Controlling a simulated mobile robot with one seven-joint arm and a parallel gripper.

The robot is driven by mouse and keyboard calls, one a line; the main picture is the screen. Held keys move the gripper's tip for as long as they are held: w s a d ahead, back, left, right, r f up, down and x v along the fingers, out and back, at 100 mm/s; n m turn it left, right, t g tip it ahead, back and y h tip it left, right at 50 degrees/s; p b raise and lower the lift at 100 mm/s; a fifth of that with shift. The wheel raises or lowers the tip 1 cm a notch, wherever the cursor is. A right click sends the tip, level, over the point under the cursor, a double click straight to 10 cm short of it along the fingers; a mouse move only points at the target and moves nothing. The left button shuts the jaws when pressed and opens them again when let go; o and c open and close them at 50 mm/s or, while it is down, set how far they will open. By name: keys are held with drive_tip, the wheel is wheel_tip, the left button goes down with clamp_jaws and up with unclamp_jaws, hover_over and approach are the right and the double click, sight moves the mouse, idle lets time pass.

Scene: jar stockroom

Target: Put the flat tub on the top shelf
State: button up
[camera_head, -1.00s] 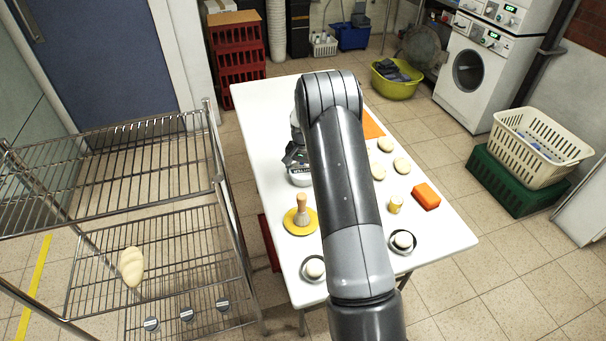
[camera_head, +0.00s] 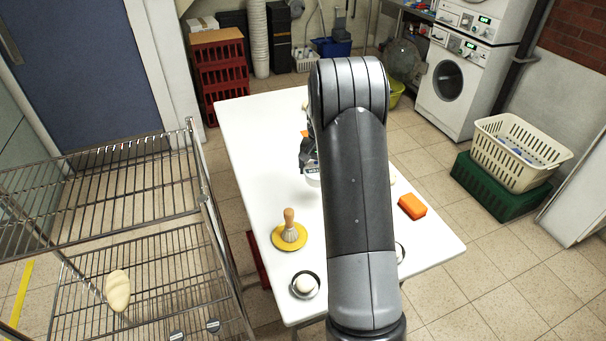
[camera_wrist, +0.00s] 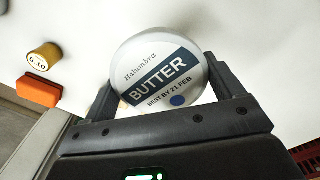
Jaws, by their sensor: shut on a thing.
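The flat tub (camera_wrist: 160,70) is a round, pale tub with a dark blue band reading "BUTTER". In the wrist view it sits between the two fingers of my gripper (camera_wrist: 165,92), which is shut on it. In the head view my gripper (camera_head: 308,158) is over the white table, and my arm hides most of it. Only a pale edge of the tub (camera_head: 313,181) shows below the gripper. The wire rack stands at the left, and its top shelf (camera_head: 110,190) is bare where visible.
The white table (camera_head: 250,150) holds a brush (camera_head: 289,228) on a yellow disc, a small dish (camera_head: 305,285) with a pale round thing and an orange block (camera_head: 412,206). The rack's lower shelf (camera_head: 150,265) bears a pale oval thing (camera_head: 117,290). My arm hides the table's middle.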

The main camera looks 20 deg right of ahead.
drive_tip(key=shift+s+d+r, duration=0.55)
drive_tip(key=shift+d, duration=0.1)
drive_tip(key=w+a+r+n, duration=0.1)
drive_tip(key=w+a+r, duration=0.1)
drive_tip(key=a+r, duration=0.75)
drive_tip(key=w+a+r, duration=0.1)
drive_tip(key=a+r, duration=0.5)
drive_tip(key=a, duration=0.6)
drive_tip(key=s+a+r, duration=0.4)
drive_tip(key=a+r, duration=0.3)
drive_tip(key=a, duration=0.1)
drive_tip(key=s+a+r, duration=0.3)
drive_tip(key=a+r, duration=0.3)
drive_tip(key=a, duration=0.3)
drive_tip(key=shift+n, duration=0.4)
drive_tip(key=a+f, duration=0.2)
drive_tip(key=a, duration=0.1)
drive_tip(key=a+f, duration=0.2)
drive_tip(key=a, duration=0.2)
drive_tip(key=a+f, duration=0.2)
drive_tip(key=a, duration=0.2)
drive_tip(key=shift+w+a, duration=0.1)
drive_tip(key=shift+w, duration=0.1)
drive_tip(key=shift+a+f, duration=0.25)
drive_tip(key=shift+f, duration=1.9)
drive_tip(key=shift+f, duration=0.15)
